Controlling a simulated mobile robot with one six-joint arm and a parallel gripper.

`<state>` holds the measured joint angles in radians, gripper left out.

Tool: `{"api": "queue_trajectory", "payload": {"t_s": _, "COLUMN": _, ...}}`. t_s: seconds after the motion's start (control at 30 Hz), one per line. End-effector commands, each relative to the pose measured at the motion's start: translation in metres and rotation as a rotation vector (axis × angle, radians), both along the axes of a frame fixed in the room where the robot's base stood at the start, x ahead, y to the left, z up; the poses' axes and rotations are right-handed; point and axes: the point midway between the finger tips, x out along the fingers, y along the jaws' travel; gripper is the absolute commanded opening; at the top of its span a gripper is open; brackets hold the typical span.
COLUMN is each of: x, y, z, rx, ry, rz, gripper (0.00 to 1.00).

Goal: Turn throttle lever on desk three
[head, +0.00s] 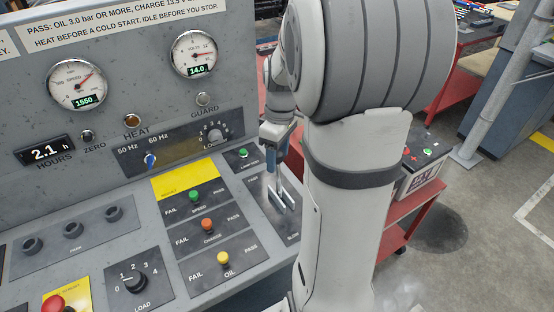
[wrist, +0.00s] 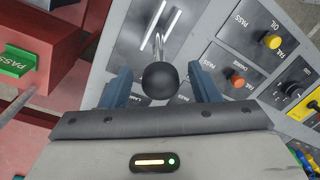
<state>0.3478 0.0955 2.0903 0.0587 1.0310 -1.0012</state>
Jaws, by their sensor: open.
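The throttle lever, a metal rod with a black ball knob (wrist: 160,80), rises from a dark slotted plate (head: 288,222) at the right end of the desk. In the wrist view the knob sits between the two blue fingers of my gripper (wrist: 160,72), with a gap on either side. My gripper is open and not closed on the knob. In the head view my gripper (head: 275,158) is over the far part of the plate, and the knob is not clearly visible there. The plate (wrist: 135,40) also shows in the wrist view, with two bright slots.
Left of the plate are push-pull knobs for speed (head: 194,195), charge (head: 207,225) and oil (head: 222,258). The gauge panel (head: 110,60) stands behind. A red cart (head: 393,243) with a battery is to the right, partly behind my arm.

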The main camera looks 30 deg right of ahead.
Motion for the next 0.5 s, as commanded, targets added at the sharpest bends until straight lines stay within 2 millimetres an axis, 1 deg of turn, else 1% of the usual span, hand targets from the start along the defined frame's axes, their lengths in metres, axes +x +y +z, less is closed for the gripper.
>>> {"api": "queue_trajectory", "payload": {"t_s": 0.03, "x": -0.001, "y": 0.001, "z": -0.008, "rx": 0.002, "ry": 0.004, "rz": 0.000, "gripper": 0.56}}
{"api": "queue_trajectory", "payload": {"t_s": 0.1, "x": -0.001, "y": 0.001, "z": -0.016, "rx": 0.000, "ry": 0.003, "rz": 0.000, "gripper": 0.56}}
{"api": "queue_trajectory", "payload": {"t_s": 0.2, "x": -0.002, "y": 0.002, "z": -0.025, "rx": 0.001, "ry": 0.002, "rz": 0.000, "gripper": 0.56}}
{"api": "queue_trajectory", "payload": {"t_s": 0.3, "x": -0.002, "y": 0.002, "z": -0.029, "rx": -0.001, "ry": -0.001, "rz": -0.001, "gripper": 0.56}}
{"api": "queue_trajectory", "payload": {"t_s": 0.5, "x": -0.002, "y": 0.002, "z": -0.030, "rx": 0.000, "ry": -0.001, "rz": -0.001, "gripper": 0.56}}
